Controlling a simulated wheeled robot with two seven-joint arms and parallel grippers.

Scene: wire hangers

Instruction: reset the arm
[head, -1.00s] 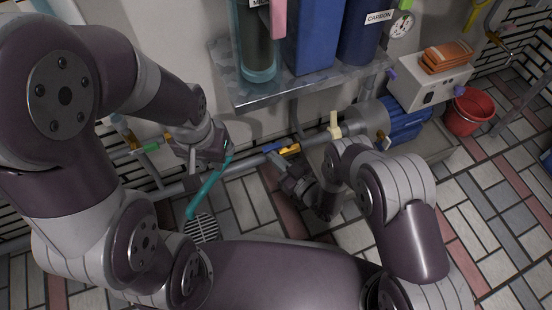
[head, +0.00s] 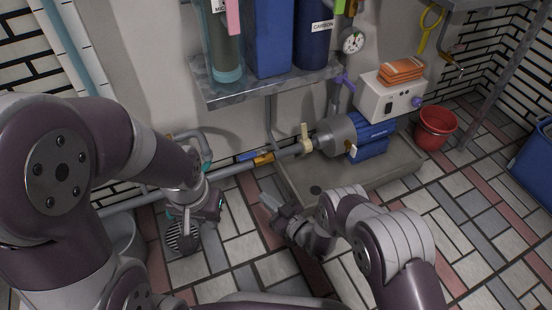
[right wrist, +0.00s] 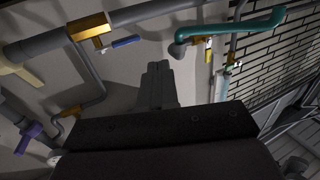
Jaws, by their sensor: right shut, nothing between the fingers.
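My right gripper (head: 268,202) is in the lower middle of the head view, over the tiled floor in front of the wall pipe (head: 232,172). Its two fingers are together and empty; they also show shut in the right wrist view (right wrist: 158,82). My left gripper (head: 208,207) hangs further left, above a round floor grate (head: 182,238). Its fingers are partly hidden, with small teal patches beside them, and I cannot tell whether it is open. No hangers are in view.
A yellow valve with a blue handle (head: 262,158) sits on the pipe, left of a blue pump (head: 368,135). A metal shelf (head: 265,85) with tall canisters juts out above. A red bucket (head: 434,128) and blue bin (head: 535,165) stand right. Floor at lower right is clear.

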